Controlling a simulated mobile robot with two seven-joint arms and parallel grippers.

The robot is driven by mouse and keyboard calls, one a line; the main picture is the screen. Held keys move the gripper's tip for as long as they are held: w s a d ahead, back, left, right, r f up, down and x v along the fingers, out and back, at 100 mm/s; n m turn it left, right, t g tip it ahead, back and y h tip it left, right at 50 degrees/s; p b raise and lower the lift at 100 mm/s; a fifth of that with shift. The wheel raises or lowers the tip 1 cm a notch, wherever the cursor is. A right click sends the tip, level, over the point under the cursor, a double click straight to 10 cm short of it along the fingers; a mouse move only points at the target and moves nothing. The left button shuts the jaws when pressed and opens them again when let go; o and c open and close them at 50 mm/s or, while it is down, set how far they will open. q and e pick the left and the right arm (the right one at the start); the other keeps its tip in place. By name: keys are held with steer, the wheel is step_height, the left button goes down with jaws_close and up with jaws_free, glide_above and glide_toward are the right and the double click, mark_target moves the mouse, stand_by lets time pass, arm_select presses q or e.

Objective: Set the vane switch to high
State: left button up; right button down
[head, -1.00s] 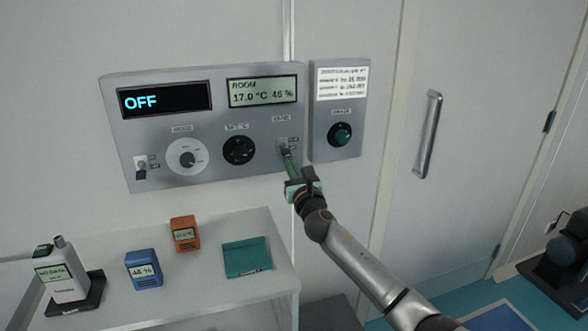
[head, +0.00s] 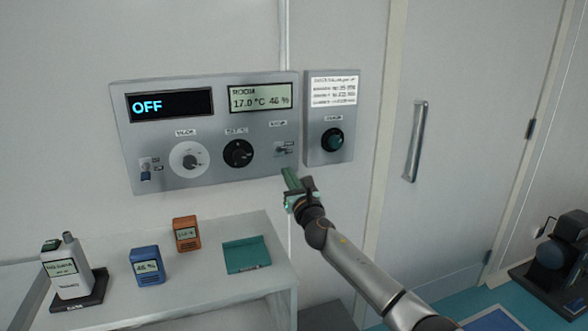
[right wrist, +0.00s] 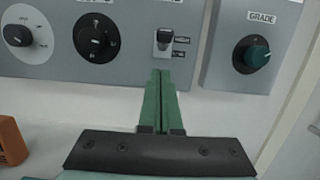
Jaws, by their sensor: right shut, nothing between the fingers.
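The vane switch (head: 281,150) is a small toggle at the lower right of the grey control panel (head: 215,181). My right gripper (head: 289,176) has green fingers, shut and empty, just below the switch. In the wrist view its fingertips (right wrist: 161,74) are apart from the switch. My left gripper is not in view.
The panel also bears an OFF display (head: 170,105), a room display (head: 261,95), two dials and another toggle (head: 146,170). A smaller box with a green knob (head: 332,140) is to the right. A white shelf (head: 205,283) below holds several small devices.

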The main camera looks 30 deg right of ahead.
steer(key=s+a+r+p, duration=0.1)
steer(key=s+r+p, duration=0.3)
steer(key=s+r, duration=0.2)
steer(key=shift+s+a+r, duration=0.25)
steer(key=shift+r, duration=0.5)
